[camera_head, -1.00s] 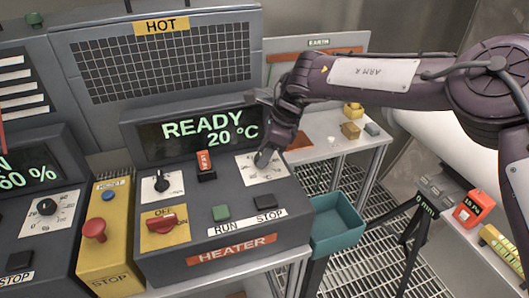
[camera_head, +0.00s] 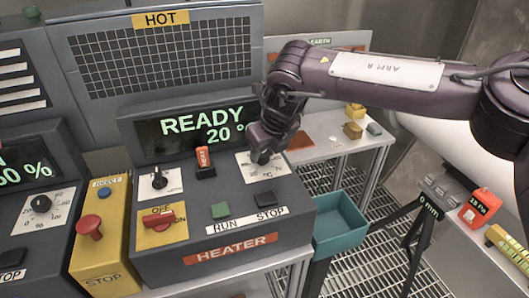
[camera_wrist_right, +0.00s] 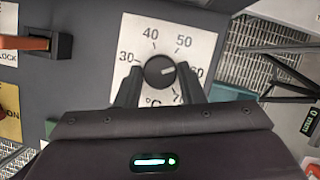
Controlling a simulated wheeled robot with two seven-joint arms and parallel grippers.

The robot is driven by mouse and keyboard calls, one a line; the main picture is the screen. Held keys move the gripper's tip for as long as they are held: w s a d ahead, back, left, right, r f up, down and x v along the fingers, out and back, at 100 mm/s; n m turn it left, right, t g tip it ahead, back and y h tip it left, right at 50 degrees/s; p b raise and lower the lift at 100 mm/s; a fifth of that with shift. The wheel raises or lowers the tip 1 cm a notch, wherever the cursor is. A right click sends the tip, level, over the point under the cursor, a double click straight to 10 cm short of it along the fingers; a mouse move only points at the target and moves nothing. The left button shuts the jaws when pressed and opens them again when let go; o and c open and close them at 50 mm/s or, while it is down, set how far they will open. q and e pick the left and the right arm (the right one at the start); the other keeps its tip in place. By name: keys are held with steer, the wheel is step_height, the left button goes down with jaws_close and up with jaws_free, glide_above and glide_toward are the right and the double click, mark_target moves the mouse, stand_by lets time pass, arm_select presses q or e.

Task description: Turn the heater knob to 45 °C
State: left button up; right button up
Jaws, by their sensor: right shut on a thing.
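The knob's pale pointer line aims to the right, near the 60 mark. My right gripper (camera_wrist_right: 160,82) is shut on the knob, one finger at each side; it also shows in the head view (camera_head: 262,157), where it hides most of the knob. My left gripper is not in view.
An orange switch (camera_head: 204,160), a smaller knob (camera_head: 159,181), a red switch on a yellow plate (camera_head: 160,219), and green RUN (camera_head: 221,210) and black STOP (camera_head: 264,200) buttons lie close by. A teal bin (camera_head: 340,225) stands to the right.

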steer(key=m, duration=0.2)
steer(key=m+h, duration=0.1)
steer(key=m, duration=0.1)
steer(key=shift+a+r+m+t+h, duration=0.1)
steer(key=shift+a+m+t+h, duration=0.1)
steer(key=shift+m+t+h, duration=0.15)
steer(key=shift+a+m+h, duration=0.1)
steer(key=shift+m+h, duration=0.25)
steer(key=shift+m, duration=0.6)
steer(key=shift+r+m+h+p, duration=0.15)
steer(key=shift+m+h+p, duration=0.35)
steer(key=shift+m, duration=0.4)
steer(key=shift+a+m+p, duration=0.1)
steer(key=shift+m+p, duration=0.3)
steer(key=m+p, duration=0.2)
steer(key=m+h+p, duration=0.1)
steer(key=m+p, duration=0.1)
steer(key=p, duration=0.1)
steer(key=shift+a+r+h, duration=0.1)
steer(key=shift+r+h, duration=0.05)
steer(key=shift+h, duration=0.15)
steer(key=shift+w+f+m+h+p, duration=0.1)
steer(key=shift+f+m+h+p, duration=0.15)
steer(key=shift+m+p, duration=0.85)
steer(key=o, duration=1)
steer(key=shift+f, duration=0.1)
